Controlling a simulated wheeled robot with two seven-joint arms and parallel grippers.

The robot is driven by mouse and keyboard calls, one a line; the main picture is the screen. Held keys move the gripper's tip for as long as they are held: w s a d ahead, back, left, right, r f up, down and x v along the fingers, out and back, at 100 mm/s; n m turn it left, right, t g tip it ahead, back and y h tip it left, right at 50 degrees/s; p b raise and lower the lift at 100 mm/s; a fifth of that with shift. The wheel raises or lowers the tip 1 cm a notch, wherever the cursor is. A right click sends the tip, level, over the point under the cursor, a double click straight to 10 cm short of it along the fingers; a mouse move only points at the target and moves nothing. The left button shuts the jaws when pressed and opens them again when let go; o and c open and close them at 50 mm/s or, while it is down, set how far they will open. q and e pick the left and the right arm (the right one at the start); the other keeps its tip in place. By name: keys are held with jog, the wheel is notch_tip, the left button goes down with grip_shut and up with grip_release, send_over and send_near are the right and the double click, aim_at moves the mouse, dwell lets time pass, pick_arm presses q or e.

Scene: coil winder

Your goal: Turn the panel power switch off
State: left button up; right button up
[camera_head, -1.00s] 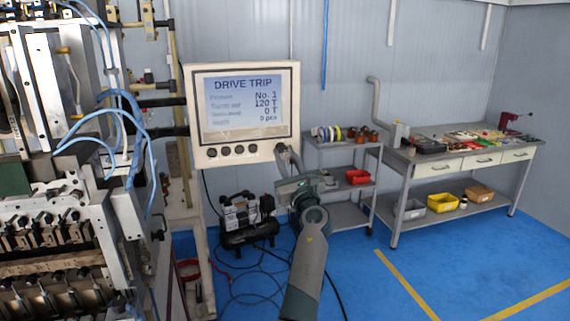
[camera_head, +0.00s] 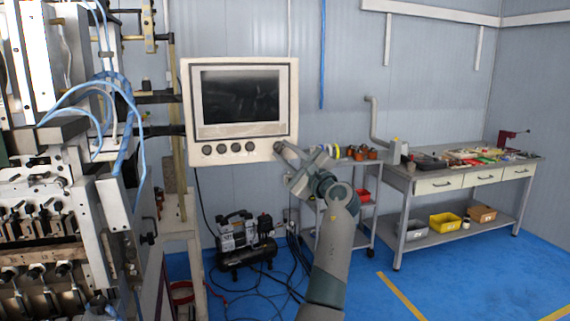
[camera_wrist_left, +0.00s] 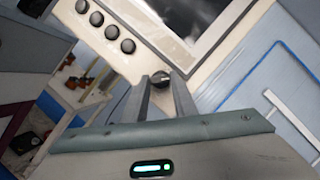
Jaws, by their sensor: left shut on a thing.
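The control panel (camera_head: 190,110) is a cream box with a screen (camera_head: 240,96) that is dark. Several dark round knobs (camera_head: 222,149) sit in a row below the screen. My left gripper (camera_head: 281,150) is at the panel's lower right corner. In the left wrist view the dark power switch knob (camera_wrist_left: 160,78) is between the tips of my left gripper (camera_wrist_left: 163,85), which is shut on it. The fingers hide part of the knob, and its pointer direction cannot be read. My right gripper is not in view.
The coil winder machine (camera_head: 55,205) with blue hoses stands at the left. A compressor (camera_head: 243,240) and loose cables are on the floor below the panel. A grey shelf cart (camera_head: 358,210) and a workbench (camera_head: 430,186) stand at the right.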

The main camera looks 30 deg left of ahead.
pick_arm(q)
jog(key=n+g+h+b, duration=0.1)
jog(key=n, duration=0.3)
jog(key=shift+w+d+r+b, duration=0.1)
jog(key=shift+r+b, duration=0.05)
jog(key=shift+b, duration=0.2)
jog(key=n, duration=0.1)
jog(key=n+g, duration=0.1)
jog(key=n, duration=0.1)
jog(key=n+h, duration=0.1)
jog(key=shift+r+n+g, duration=0.25)
jog(key=shift+n+g, duration=0.05)
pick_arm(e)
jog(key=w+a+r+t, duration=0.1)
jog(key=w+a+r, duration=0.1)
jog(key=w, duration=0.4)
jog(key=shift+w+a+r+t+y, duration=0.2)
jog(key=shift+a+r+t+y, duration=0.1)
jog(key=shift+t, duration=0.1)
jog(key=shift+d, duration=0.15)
pick_arm(q)
jog(key=o, duration=1)
jog(key=shift+w, duration=0.1)
jog(key=shift+o, duration=0.2)
jog(key=shift+d, duration=0.1)
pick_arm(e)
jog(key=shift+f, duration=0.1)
